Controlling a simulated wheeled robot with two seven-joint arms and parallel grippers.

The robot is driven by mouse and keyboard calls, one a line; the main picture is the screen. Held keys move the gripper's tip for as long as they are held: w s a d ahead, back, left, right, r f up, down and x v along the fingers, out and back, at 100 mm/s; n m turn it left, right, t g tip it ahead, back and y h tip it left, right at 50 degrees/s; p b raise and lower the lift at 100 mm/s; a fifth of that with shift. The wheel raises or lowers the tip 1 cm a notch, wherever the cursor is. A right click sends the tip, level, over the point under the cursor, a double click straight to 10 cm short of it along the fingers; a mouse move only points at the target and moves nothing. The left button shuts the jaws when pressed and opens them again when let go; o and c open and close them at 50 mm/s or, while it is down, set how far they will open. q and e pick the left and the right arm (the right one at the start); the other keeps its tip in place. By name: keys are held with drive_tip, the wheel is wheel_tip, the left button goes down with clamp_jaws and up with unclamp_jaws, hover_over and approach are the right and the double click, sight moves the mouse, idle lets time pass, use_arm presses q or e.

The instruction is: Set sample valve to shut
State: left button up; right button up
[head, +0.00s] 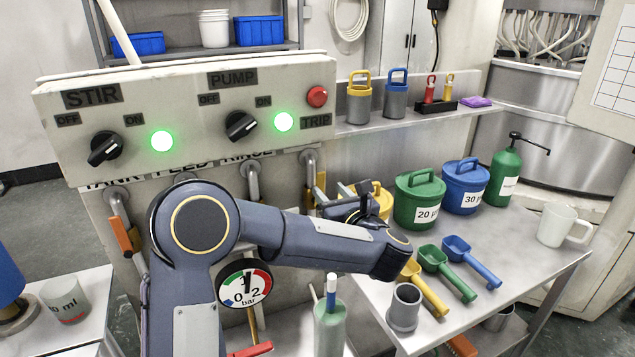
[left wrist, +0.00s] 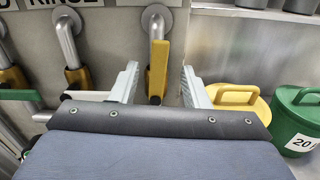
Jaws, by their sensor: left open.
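A valve with a yellow lever (left wrist: 158,68) sits on the rightmost pipe of the row under the panel. No name label for it is readable, so I cannot confirm that it is the sample valve. Its lever runs down in line with the pipe. In the head view the lever (head: 320,183) is partly hidden by my left gripper (head: 340,196). In the left wrist view my left gripper (left wrist: 160,72) is open, one finger on each side of the lever, with visible gaps. Whether the fingers reach its depth is unclear. My right gripper is not in view.
Neighbouring valves include an orange lever (head: 122,236) and a white lever (left wrist: 88,95). A pressure gauge (head: 244,284) is below. The bench at right holds a green lidded bucket (head: 418,188), a blue one (head: 464,178), scoops and a green pump bottle (head: 503,178). The panel (head: 190,100) overhangs the pipes.

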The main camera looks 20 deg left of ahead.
sight(321, 182)
use_arm(q)
drive_tip(key=p+x, duration=0.2)
drive_tip(key=x, duration=0.5)
drive_tip(key=shift+w+a+r, duration=0.1)
drive_tip(key=shift+a, duration=0.1)
clamp_jaws()
